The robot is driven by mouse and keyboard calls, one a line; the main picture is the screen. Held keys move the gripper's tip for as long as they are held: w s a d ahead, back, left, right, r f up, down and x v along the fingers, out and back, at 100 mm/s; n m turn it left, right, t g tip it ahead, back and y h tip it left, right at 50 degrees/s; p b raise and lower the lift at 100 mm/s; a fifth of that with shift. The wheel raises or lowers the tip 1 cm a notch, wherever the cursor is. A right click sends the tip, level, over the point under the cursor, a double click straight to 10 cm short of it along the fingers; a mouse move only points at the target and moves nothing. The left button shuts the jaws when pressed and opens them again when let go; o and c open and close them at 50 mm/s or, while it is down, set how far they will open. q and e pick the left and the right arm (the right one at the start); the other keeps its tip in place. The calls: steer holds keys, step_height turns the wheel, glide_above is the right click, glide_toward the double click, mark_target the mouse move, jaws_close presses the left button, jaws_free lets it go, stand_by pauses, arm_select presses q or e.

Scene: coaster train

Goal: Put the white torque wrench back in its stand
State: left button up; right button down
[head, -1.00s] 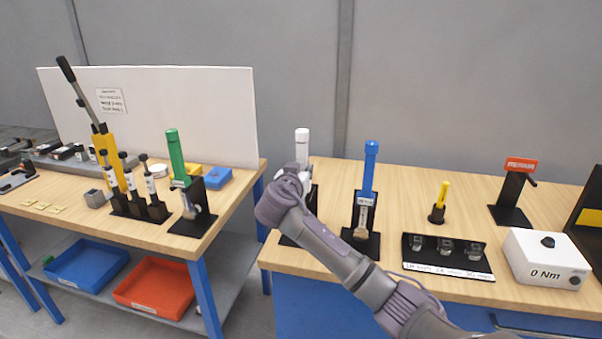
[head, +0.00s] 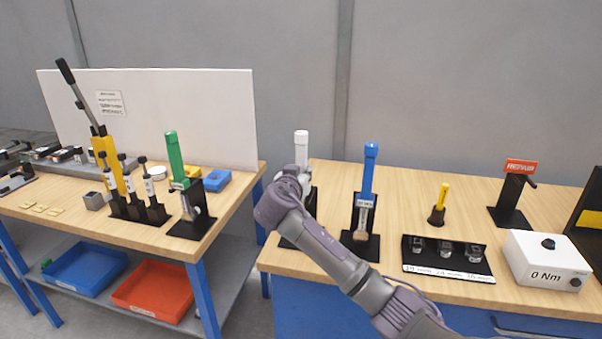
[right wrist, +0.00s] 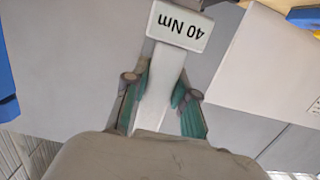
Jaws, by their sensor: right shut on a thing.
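The white torque wrench (head: 301,146) stands upright at a black stand (head: 312,203), its white handle showing above my right gripper. My right gripper (head: 292,180) is in front of the stand and hides the wrench's middle and lower part. In the right wrist view, the two green-padded fingers of my right gripper (right wrist: 162,95) are shut on the wrench's pale shaft, just below its "40 Nm" label (right wrist: 180,27). I cannot tell whether the wrench is seated in the stand. My left gripper is not in view.
A blue wrench (head: 369,172) in its own black stand is close on the right. A green wrench (head: 177,160) stands on the left table, across a gap. A black tray of small parts (head: 447,268) and a white 0 Nm box (head: 545,262) are further right.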

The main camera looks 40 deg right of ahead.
steer(key=shift+f+b, duration=0.7)
steer(key=shift+b, duration=0.15)
stand_by(0.8)
